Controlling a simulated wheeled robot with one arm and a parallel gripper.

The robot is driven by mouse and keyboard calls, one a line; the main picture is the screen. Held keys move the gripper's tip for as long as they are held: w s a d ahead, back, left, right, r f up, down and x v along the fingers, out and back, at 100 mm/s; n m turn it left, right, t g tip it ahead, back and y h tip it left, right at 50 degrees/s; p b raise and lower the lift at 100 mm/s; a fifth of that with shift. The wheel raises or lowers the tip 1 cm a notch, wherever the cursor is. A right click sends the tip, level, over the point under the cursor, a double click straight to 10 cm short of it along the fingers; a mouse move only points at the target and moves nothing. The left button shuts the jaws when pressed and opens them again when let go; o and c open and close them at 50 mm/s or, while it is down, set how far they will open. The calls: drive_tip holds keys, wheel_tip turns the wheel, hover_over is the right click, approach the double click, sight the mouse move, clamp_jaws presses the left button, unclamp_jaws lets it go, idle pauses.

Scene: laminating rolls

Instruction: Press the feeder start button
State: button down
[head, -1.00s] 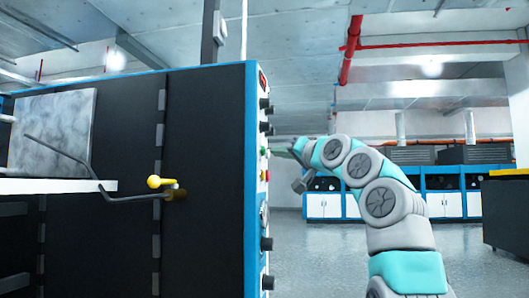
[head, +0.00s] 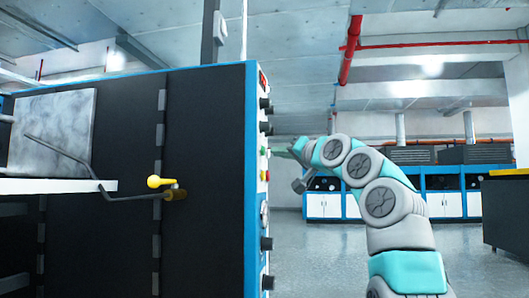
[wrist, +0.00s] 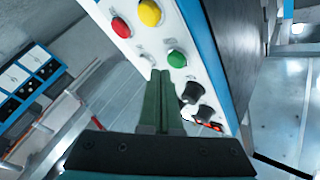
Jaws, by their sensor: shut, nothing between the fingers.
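The control panel (wrist: 208,85) is a white strip with a blue border on the machine's side. In the wrist view it carries a green button (wrist: 177,58), a red button (wrist: 120,27) and a yellow button (wrist: 150,13). No label is readable, so I cannot tell from writing which is the feeder start button. My gripper (wrist: 160,72) is shut and empty, its dark green fingertips just short of the green button in the picture. I cannot tell whether they touch the panel. In the head view my gripper (head: 287,151) is beside the panel's edge (head: 263,190), partly hidden by my wrist.
Black knobs (wrist: 193,92) and a small red display (wrist: 210,125) sit close to the green button. The black machine (head: 205,150) fills the left, with a yellow-knobbed handle (head: 160,182) on its front.

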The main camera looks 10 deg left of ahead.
drive_tip(key=shift+a, duration=0.15)
idle(0.3)
drive_tip(key=shift+a, duration=0.3)
drive_tip(key=shift+a, duration=0.45)
idle(0.9)
drive_tip(key=shift+d, duration=0.85)
